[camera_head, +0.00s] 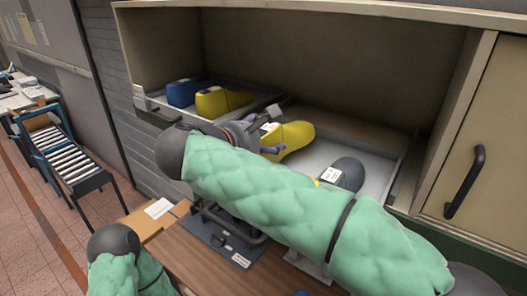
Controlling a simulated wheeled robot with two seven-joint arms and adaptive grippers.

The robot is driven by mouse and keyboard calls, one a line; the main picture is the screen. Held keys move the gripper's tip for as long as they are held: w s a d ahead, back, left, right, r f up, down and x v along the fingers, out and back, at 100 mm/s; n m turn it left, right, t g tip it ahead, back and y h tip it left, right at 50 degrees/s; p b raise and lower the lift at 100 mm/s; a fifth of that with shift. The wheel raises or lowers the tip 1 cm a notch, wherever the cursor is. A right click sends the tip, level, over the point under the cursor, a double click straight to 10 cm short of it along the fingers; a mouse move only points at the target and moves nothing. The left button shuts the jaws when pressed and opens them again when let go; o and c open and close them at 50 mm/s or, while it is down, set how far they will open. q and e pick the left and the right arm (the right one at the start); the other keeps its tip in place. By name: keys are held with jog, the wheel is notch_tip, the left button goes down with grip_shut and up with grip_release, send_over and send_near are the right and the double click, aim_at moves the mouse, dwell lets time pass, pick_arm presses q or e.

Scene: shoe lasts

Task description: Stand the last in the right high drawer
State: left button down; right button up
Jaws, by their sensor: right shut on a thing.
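A yellow last (290,138) is at the right drawer (316,153), with my right gripper (266,139) shut on its left end. My wrist and sleeve hide part of the gripper and the drawer's front. I cannot tell whether the last touches the drawer floor. A dark grey last (346,173) with a white label stands in the same drawer, to the right and nearer. The left drawer (152,104) holds a blue last (182,93) and another yellow last (222,101). My left arm shows at the lower left, but its gripper is out of view.
The drawers are pulled out of a beige cabinet (480,15); a closed door with a black handle (464,181) is at the right. Below is a wooden worktop (185,240) with a dark plate and metal frame, partly hidden by my arm. A roller conveyor (72,163) stands far left.

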jog(key=shift+w+d+f, duration=0.1)
jog(key=shift+w+f, duration=0.15)
jog(key=shift+w+f+p, duration=0.1)
jog(key=shift+f+p, duration=0.2)
jog(key=shift+f, duration=1.35)
jog(key=shift+f, duration=0.1)
jog(key=o, duration=1.7)
jog(key=shift+f, duration=0.1)
jog(key=shift+r, duration=0.2)
jog(key=b+v, duration=0.1)
jog(key=v, duration=1.1)
